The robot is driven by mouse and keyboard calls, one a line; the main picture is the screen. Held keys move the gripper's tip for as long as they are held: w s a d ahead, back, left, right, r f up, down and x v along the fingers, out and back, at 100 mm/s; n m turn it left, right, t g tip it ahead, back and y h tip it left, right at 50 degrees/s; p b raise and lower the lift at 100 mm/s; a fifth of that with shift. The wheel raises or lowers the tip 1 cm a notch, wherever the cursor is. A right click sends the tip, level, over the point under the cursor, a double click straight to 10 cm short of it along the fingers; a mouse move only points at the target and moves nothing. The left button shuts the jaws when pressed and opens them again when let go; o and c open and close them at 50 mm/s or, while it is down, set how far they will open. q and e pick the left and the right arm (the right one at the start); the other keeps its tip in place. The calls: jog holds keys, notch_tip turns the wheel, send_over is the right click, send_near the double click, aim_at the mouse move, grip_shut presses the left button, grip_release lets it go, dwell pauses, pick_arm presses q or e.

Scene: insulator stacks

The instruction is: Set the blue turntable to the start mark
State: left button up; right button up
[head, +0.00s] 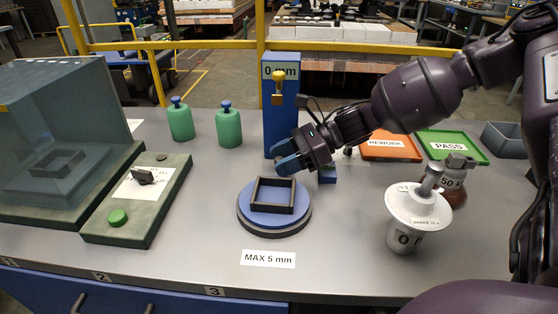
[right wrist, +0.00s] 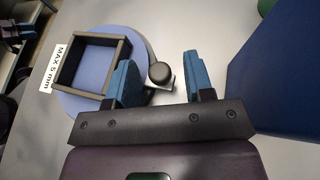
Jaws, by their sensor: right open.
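The blue turntable (head: 275,222) is a round disc on a dark base at the middle of the table; a black square frame (head: 291,199) lies on it. The turntable also shows in the right wrist view (right wrist: 136,42), with the frame (right wrist: 75,90). My right gripper (head: 287,160) is just behind the turntable, above the table. Its blue fingers are open and empty, apart from the frame. A black round knob (right wrist: 160,73) shows beyond and between the fingers, beside the turntable's rim. I cannot make out a start mark.
A blue post (head: 281,110) marked "0 mm" stands behind the turntable. Green bottles (head: 229,128), a control box (head: 117,217) and a clear enclosure (head: 50,130) are left. A white-topped canister (head: 405,236) and REWORK (head: 409,157) and PASS (head: 477,158) trays are right.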

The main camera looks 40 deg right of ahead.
grip_shut()
dwell(0.3)
jog(key=shift+s+r, duration=0.1)
